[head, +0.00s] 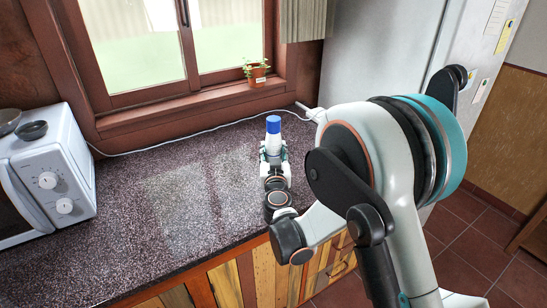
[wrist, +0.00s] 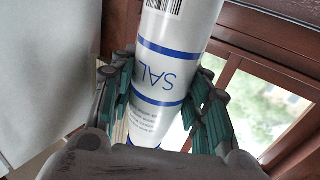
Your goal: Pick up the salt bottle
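The salt bottle is a white cylinder with blue bands, a barcode and upside-down lettering in the wrist view (wrist: 172,65). In the head view its blue cap (head: 273,125) points up near the back of the counter, in front of the window. My gripper (head: 273,151) is around the bottle. In the wrist view the gripper's teal-padded fingers (wrist: 162,100) lie against both sides of it. The bottle's base is out of the wrist view and hidden behind my gripper in the head view, so I cannot tell whether it touches the counter.
The speckled dark counter (head: 180,195) is clear to the left of my arm. A white microwave (head: 45,175) with dark bowls (head: 32,130) on top stands at the left. A potted plant (head: 257,76) sits on the windowsill. A white cable (head: 200,133) runs along the back. The fridge (head: 375,60) is at right.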

